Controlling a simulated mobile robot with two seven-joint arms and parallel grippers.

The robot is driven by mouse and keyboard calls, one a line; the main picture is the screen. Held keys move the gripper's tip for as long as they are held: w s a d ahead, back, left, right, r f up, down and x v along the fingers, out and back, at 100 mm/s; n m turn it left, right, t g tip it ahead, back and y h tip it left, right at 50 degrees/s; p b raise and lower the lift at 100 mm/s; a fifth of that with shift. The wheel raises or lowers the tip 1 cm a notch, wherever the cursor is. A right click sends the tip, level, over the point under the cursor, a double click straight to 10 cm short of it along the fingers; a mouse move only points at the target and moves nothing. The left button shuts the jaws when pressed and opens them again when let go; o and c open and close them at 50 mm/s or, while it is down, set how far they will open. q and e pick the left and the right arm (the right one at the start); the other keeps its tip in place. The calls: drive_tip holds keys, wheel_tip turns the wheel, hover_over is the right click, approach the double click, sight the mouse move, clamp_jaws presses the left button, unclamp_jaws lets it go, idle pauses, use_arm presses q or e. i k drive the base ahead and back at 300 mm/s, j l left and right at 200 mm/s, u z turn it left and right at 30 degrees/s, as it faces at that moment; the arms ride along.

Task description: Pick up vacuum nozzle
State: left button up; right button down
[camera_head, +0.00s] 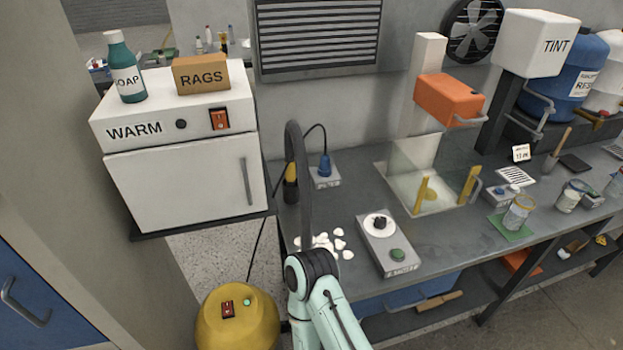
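A black-and-yellow upright piece (291,185), which looks like the vacuum nozzle, stands at the left end of the grey bench. A thick dark hose (304,190) arches up beside it and partly covers it. The hose's lower end is hidden behind my mint-green arm, which rises from the bottom middle. The yellow vacuum canister (237,320) with a red switch is on the floor at lower left. Neither gripper can be made out, and I cannot tell which arm this is.
White flakes (325,243) lie on the bench beside a grey control box (387,245) with a green button. A blue plug (325,165) sits at the back. The white WARM cabinet (185,150) stands at left. Jars and an acrylic-screened recess are to the right.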

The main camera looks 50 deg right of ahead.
sight(290, 173)
drive_tip(key=z, duration=1.45)
